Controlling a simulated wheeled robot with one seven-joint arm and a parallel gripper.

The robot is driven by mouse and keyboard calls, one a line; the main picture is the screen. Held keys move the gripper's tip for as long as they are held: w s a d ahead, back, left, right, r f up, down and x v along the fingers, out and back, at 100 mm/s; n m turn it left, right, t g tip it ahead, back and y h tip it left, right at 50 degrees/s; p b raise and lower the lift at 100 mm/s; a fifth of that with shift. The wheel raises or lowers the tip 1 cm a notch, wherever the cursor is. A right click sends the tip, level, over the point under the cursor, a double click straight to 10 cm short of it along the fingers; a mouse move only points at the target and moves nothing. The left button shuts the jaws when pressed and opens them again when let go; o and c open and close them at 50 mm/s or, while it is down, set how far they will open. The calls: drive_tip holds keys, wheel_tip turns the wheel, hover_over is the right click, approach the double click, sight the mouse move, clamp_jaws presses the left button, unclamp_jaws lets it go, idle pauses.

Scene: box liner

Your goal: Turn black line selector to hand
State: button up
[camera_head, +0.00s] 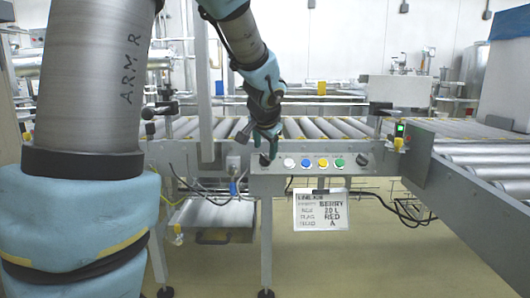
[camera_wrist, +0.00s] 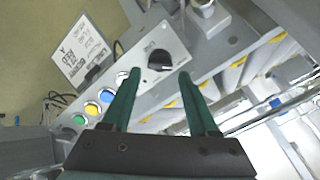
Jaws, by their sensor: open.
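The black line selector (camera_wrist: 159,59) is a round black knob on the grey control panel (camera_wrist: 178,43). In the head view the selector (camera_head: 265,159) is at the panel's left end, just below my gripper (camera_head: 267,148). My gripper (camera_wrist: 151,74) is open, with two green fingers apart and nothing between them. Whether the fingertips touch the panel or reach around the knob cannot be told.
White, blue, yellow and green buttons (camera_head: 306,162) sit right of the selector, then another black knob (camera_head: 362,159). A sign (camera_head: 320,210) hangs below the panel. Roller conveyors (camera_head: 330,127) run behind and to the right (camera_head: 490,160). Grey posts and cables are left of the panel.

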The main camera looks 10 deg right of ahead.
drive_tip(key=p+v, duration=0.1)
drive_tip(key=v, duration=0.5)
drive_tip(key=shift+s+r, duration=0.2)
drive_tip(key=shift+s, duration=0.05)
drive_tip(key=s+a+f+n+g+y+p, duration=0.1)
drive_tip(key=s+a+f+n+g, duration=0.3)
drive_tip(key=s+a+f, duration=0.5)
drive_tip(key=s+a+f+n+g+p, duration=0.1)
drive_tip(key=s+a+f+n+g, duration=0.1)
drive_tip(key=s+a+f+n, duration=0.6)
wheel_tip(320, 180, up, 39)
drive_tip(key=w+a+m+p, duration=0.2)
drive_tip(key=p, duration=3.5)
drive_tip(key=shift+a+p, duration=0.25)
drive_tip(key=shift+p, duration=0.05)
drive_tip(key=shift+f, duration=0.1)
